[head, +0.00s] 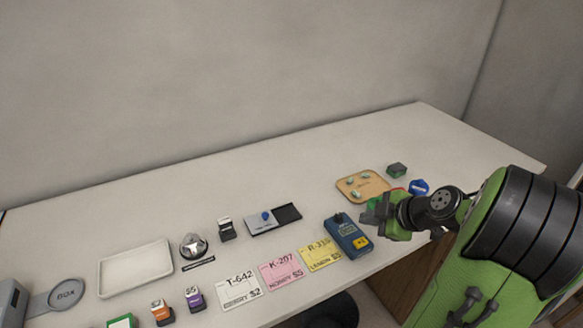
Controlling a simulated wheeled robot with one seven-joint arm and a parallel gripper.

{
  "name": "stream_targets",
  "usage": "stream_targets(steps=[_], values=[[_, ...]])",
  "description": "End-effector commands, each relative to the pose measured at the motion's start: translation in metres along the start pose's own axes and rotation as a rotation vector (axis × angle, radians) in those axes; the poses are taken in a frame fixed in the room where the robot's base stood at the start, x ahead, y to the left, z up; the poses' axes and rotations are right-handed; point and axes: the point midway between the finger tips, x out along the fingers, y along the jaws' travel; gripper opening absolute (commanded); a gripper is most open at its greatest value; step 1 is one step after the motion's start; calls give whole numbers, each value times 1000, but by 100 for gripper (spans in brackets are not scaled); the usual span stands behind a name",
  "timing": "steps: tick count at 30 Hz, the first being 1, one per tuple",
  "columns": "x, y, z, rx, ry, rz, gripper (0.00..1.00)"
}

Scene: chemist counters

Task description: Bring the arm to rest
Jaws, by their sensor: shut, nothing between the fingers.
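My gripper (374,211) is at the end of my green and black arm at the right of the head view. It is shut and empty. It appears near the counter's front edge, between the blue device and the tan tray; its exact height above the counter is hard to tell. My arm hides part of the counter's right front.
The white counter (330,150) holds a blue device (348,236), a tan tray (351,196) with small items, a dark green block (397,170), a blue item (419,187), several labelled cards (240,291) and a white tray (136,268). The back right is clear.

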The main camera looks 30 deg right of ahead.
Motion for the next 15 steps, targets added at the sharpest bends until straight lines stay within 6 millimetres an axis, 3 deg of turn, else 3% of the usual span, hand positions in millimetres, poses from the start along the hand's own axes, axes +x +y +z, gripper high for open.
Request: stream_targets(steps=[5,8,11,15], values=[[0,-1,-11,7,-8,-18,0],[-3,-12,-51,59,-53,-87,0],[-16,-35,-107,165,-147,-155,0],[-55,-78,-170,371,-286,-153,0]])
